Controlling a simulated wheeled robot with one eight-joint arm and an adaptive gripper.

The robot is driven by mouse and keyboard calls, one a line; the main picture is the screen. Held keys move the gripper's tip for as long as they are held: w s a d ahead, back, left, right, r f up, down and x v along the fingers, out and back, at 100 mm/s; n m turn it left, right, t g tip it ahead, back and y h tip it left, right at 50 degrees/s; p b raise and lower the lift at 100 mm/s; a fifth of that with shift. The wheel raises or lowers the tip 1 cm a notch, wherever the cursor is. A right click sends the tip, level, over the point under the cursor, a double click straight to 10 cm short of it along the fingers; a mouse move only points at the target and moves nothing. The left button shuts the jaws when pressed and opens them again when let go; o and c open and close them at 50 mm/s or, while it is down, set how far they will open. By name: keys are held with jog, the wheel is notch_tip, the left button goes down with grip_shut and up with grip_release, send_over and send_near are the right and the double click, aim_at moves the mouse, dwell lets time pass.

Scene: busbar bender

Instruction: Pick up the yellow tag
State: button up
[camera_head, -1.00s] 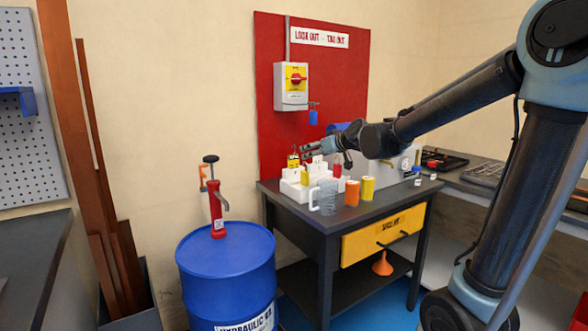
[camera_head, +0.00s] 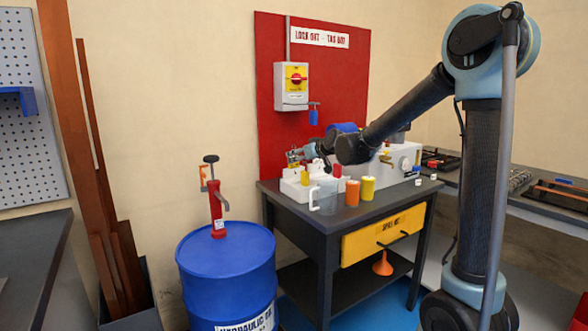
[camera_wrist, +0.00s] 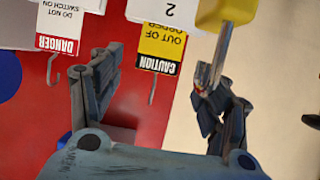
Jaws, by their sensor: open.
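The yellow tag (camera_wrist: 161,48) reads CAUTION OUT OF ORDER in the wrist view, upside down. It has a black heading band and a thin hook or wire beside its end. My gripper (camera_wrist: 158,72) is open, with one finger on each side of the tag's heading end. In the head view my gripper (camera_head: 300,154) is over the white holder's back left, and the tag there is largely hidden.
A red-and-white DANGER tag (camera_wrist: 59,30) hangs left of the yellow one. The white holder (camera_head: 292,189) stands on the dark table (camera_head: 342,216), with a clear mug (camera_head: 324,196) and orange (camera_head: 352,193) and yellow (camera_head: 367,188) cylinders. The red lockout board (camera_head: 268,110) is behind.

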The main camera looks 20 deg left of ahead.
jog(key=shift+x, duration=2.9)
jog(key=shift+w+d, duration=0.1)
jog(key=shift+d, duration=0.05)
jog(key=c, duration=1)
